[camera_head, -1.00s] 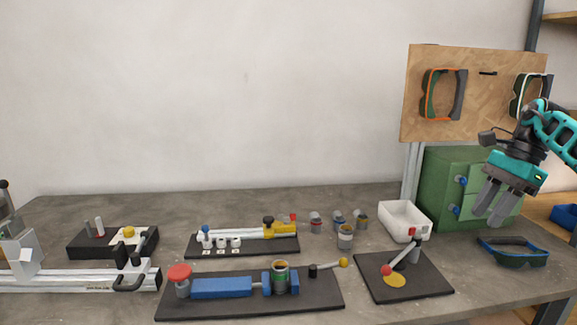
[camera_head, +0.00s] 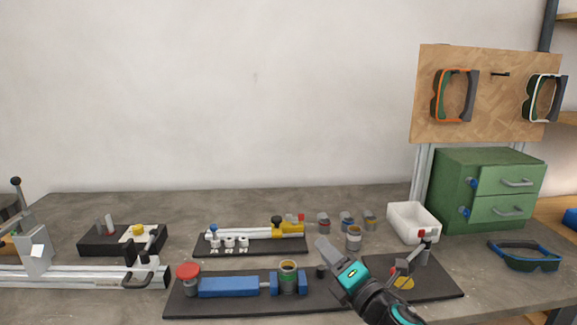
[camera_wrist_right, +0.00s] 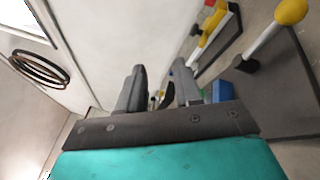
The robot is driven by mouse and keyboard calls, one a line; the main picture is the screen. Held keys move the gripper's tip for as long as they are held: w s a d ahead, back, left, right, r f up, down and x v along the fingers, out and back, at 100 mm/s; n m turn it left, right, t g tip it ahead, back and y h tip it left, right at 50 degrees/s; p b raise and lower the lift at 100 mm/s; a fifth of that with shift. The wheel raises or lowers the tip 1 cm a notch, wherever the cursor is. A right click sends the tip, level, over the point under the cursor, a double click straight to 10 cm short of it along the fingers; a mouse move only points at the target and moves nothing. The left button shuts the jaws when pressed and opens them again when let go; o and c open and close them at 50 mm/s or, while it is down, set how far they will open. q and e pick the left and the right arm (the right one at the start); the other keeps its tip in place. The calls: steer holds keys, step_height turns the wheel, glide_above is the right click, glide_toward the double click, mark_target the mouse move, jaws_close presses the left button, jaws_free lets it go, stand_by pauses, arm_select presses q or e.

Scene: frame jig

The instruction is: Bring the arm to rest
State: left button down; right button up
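My right arm comes in from the bottom edge of the head view, right of centre. Its gripper (camera_head: 326,250) is above the bench, between the black board with the blue clamp (camera_head: 228,287) and the board with the red-knobbed lever (camera_head: 440,288). In the right wrist view, the two grey fingers (camera_wrist_right: 160,80) stand apart, with nothing held between them. My left arm and gripper do not show.
The bench (camera_head: 70,212) holds a metal rail jig (camera_head: 80,277) at left, small cans (camera_head: 353,238), a white bin (camera_head: 412,222), blue goggles (camera_head: 525,256) and a green drawer cabinet (camera_head: 485,190). Two more goggles hang on the pegboard (camera_head: 485,110). The air above the bench's back is free.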

steer(key=s+d+f+m+g+h, duration=0.3)
steer(key=s+d+f+m+h, duration=0.25)
steer(key=s+m, duration=0.35)
steer(key=s+d+f+m+g+h, duration=0.2)
steer(key=s+d+f+m+h, duration=0.35)
steer(key=m, duration=0.55)
steer(key=s+d+f+m+g+y, duration=0.15)
steer(key=s+m+g, duration=0.25)
steer(key=s, duration=0.7)
steer(key=s+f+m+g, duration=0.2)
steer(key=s+m+g, duration=0.2)
steer(key=s, duration=0.8)
steer(key=w+a+f+n+t+y+p, duration=0.1)
steer(key=w+a+f+t+y, duration=0.1)
steer(key=w+f+t, duration=0.5)
steer(key=shift+w+a+f, duration=0.45)
steer(key=shift+w+a, duration=0.15)
steer(key=shift+w, duration=0.05)
